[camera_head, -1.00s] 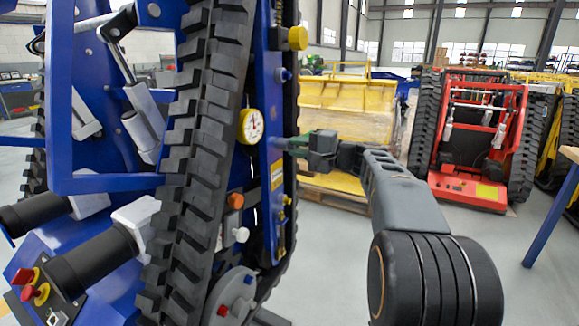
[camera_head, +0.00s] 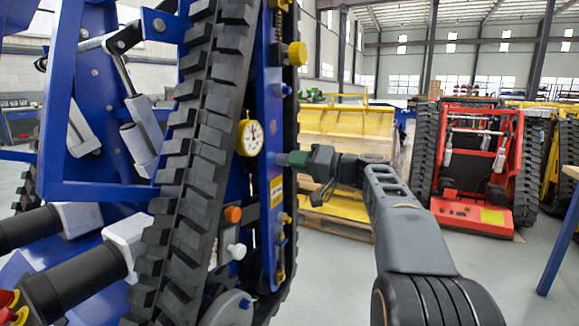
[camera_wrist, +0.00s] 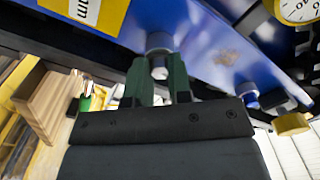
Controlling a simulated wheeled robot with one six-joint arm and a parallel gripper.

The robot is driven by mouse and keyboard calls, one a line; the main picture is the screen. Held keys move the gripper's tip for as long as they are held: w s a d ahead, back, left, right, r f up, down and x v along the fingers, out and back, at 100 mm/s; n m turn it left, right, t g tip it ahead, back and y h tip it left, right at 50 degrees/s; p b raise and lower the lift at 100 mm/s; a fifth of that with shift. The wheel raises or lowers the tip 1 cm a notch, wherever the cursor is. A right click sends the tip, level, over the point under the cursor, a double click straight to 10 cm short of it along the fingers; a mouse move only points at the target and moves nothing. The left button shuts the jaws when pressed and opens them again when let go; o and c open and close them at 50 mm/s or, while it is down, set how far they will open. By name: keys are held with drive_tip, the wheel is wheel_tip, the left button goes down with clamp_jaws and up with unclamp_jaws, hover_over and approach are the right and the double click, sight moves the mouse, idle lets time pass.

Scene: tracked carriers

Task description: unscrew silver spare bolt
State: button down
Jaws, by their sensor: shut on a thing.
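The silver bolt (camera_wrist: 159,43) sits in the side of the blue panel (camera_wrist: 205,55) of the tracked carrier. The fingers are shut on the bolt, one on each side. In the head view my gripper (camera_head: 284,159) reaches the blue panel (camera_head: 274,190) from the right, just right of the gauge. The bolt is hidden there by the fingers.
A yellow gauge (camera_head: 250,137), a yellow knob (camera_head: 297,53), a blue knob (camera_head: 282,90), an orange knob (camera_head: 232,214) and a pale knob (camera_head: 237,250) are close by. The black track (camera_head: 200,130) stands left. A red carrier (camera_head: 470,170) is behind. Floor is open at lower right.

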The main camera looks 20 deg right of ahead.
drive_tip(key=n, duration=0.3)
drive_tip(key=shift+r, duration=0.2)
